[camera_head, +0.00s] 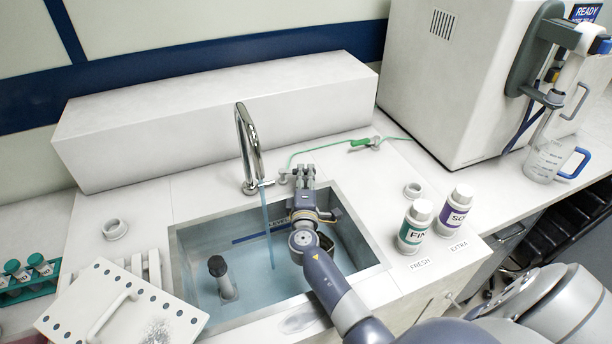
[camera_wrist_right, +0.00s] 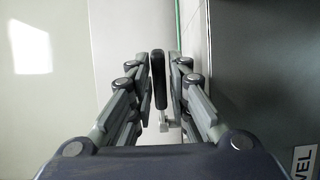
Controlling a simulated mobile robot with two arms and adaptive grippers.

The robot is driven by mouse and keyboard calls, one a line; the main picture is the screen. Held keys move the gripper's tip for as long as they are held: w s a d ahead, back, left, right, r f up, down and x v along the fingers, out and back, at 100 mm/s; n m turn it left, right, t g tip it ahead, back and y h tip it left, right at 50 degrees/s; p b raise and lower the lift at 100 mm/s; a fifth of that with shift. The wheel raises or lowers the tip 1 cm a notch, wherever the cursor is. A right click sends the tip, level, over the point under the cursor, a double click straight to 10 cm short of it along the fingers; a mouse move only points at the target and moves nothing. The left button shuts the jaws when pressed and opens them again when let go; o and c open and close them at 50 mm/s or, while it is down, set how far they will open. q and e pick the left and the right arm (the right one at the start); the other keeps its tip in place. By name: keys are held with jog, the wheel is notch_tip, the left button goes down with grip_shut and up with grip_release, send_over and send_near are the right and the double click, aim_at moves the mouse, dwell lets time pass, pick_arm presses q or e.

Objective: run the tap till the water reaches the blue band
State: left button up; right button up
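The chrome tap (camera_head: 250,150) stands behind the sink basin (camera_head: 190,225), and a thin blue stream (camera_head: 267,225) runs from its spout. Pale blue water (camera_head: 262,275) covers the basin floor. The dark blue band (camera_head: 262,234) crosses the far inner wall, and the water surface appears below it. My right gripper (camera_head: 304,178) is over the back of the basin, at the tap's lever. In the right wrist view the black lever (camera_wrist_right: 158,85) stands between its close-set fingers. Whether both fingers press on it is unclear. My left gripper is not in view.
A dark-topped standpipe (camera_head: 221,278) rises in the basin. Two bottles, green-labelled (camera_head: 414,228) and purple-labelled (camera_head: 455,212), stand to the right. A perforated board (camera_head: 122,305) and a tube rack (camera_head: 30,280) lie left. A jug (camera_head: 548,160) stands by the large machine (camera_head: 455,75).

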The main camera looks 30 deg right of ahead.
jog(key=shift+o, duration=0.3)
jog(key=v, duration=1.2)
